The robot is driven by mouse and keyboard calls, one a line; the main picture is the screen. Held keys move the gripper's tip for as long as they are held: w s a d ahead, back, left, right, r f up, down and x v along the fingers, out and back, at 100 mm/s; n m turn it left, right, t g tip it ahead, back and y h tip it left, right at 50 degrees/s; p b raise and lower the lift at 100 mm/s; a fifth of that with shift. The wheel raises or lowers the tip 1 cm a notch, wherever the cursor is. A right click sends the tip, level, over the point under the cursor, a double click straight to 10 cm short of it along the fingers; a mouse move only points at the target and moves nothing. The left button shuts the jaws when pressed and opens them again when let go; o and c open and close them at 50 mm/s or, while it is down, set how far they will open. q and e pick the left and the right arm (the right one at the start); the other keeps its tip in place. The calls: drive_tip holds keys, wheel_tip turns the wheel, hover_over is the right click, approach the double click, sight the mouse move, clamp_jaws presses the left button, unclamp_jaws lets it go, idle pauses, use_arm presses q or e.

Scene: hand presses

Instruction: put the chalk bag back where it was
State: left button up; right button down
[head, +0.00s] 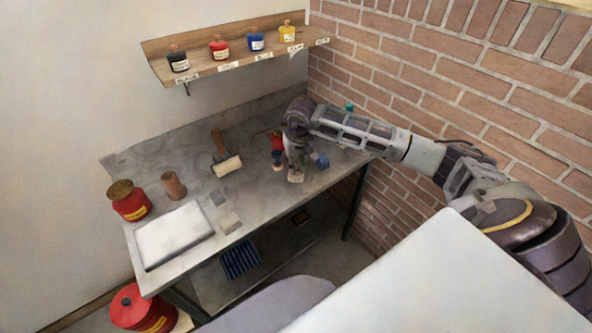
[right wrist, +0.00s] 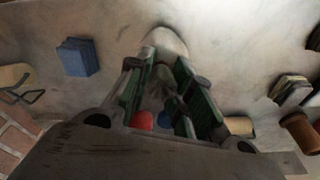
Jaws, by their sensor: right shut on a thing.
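My right gripper (head: 295,158) reaches in from the right over the far right part of the grey table (head: 150,165). In the right wrist view its fingers (right wrist: 163,75) are shut on a pale, rounded thing that I take for the chalk bag (right wrist: 165,40). In the head view the pale chalk bag (head: 297,175) shows just below the fingertips. I cannot tell whether it touches the table. Its upper part is hidden between the fingers. My left gripper is not in view.
A blue block (head: 321,160) stands close right of the gripper; small containers (head: 277,157) stand close left. A shelf (head: 215,72) with several jars hangs above.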

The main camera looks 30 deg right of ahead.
sight(296, 170)
drive_tip(key=shift+f, duration=1.5)
drive_tip(key=shift+f, duration=0.2)
drive_tip(key=c, duration=1.3)
unclamp_jaws()
drive_tip(key=shift+o, duration=0.2)
drive_tip(key=shift+r, duration=0.25)
